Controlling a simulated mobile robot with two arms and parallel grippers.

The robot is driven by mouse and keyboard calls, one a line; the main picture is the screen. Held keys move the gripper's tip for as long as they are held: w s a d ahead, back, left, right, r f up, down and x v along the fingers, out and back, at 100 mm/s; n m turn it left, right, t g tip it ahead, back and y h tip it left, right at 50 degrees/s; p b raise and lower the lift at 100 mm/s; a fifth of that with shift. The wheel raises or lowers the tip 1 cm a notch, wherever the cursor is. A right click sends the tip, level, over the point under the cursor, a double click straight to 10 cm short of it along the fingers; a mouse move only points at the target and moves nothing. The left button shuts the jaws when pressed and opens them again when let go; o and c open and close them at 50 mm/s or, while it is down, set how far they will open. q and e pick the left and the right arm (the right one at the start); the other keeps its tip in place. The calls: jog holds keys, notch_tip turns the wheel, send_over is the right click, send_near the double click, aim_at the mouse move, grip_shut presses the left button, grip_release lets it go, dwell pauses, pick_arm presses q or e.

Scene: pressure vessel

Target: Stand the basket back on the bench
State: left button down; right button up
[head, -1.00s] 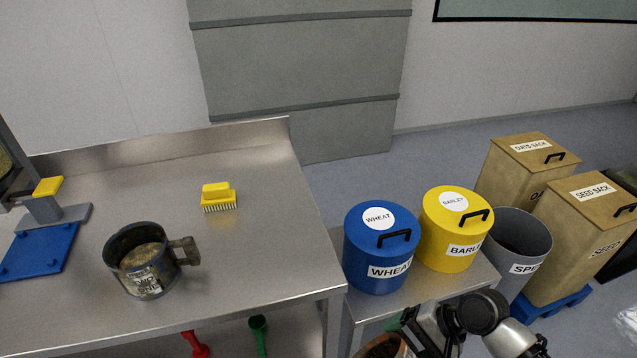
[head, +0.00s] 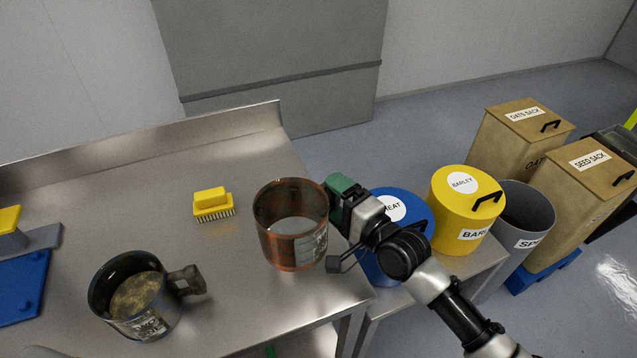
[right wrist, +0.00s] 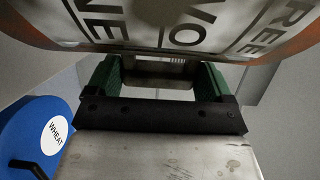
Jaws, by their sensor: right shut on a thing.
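The basket is a round, open-topped, copper-brown vessel (head: 280,243) with a pale lettered label on its side. It is upright over the right part of the steel bench (head: 110,205). I cannot tell whether its base touches the top. My right gripper (head: 343,192), with green fingers, is shut on it at its right side. In the right wrist view the gripper's two green fingers (right wrist: 160,82) stand just beneath the basket's lettered wall (right wrist: 190,22); their exact contact is partly hidden. My left gripper is not in view.
A dark mug-like vessel (head: 125,318) with a handle stands at the bench's front left. Blue wheat (head: 419,215) and yellow barley (head: 455,215) bins stand right of the bench. The bench's back middle is clear.

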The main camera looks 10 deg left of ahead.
aim_at(334, 210)
jog(key=shift+d, duration=0.1)
jog(key=shift+s+d+f+b, duration=0.55)
jog(key=shift+f+b, duration=0.2)
jog(key=shift+b, duration=0.25)
jog(key=shift+w+a+f+b, duration=0.1)
jog(key=shift+f+b, duration=0.35)
jog(key=shift+f, duration=0.1)
jog(key=shift+w+a+f+b, duration=0.1)
jog(key=shift+f+b, duration=0.35)
jog(key=shift+f, duration=0.05)
notch_tip(334, 210, down, 2)
jog(key=shift+f+b, duration=0.15)
jog(key=shift+b, duration=0.9)
jog(key=shift+f, duration=0.2)
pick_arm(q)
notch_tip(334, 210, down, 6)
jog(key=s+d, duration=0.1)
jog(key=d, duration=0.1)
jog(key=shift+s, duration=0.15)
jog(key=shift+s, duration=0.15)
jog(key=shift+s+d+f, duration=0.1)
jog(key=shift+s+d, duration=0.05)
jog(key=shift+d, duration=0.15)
pick_arm(e)
jog(key=shift+f, duration=0.1)
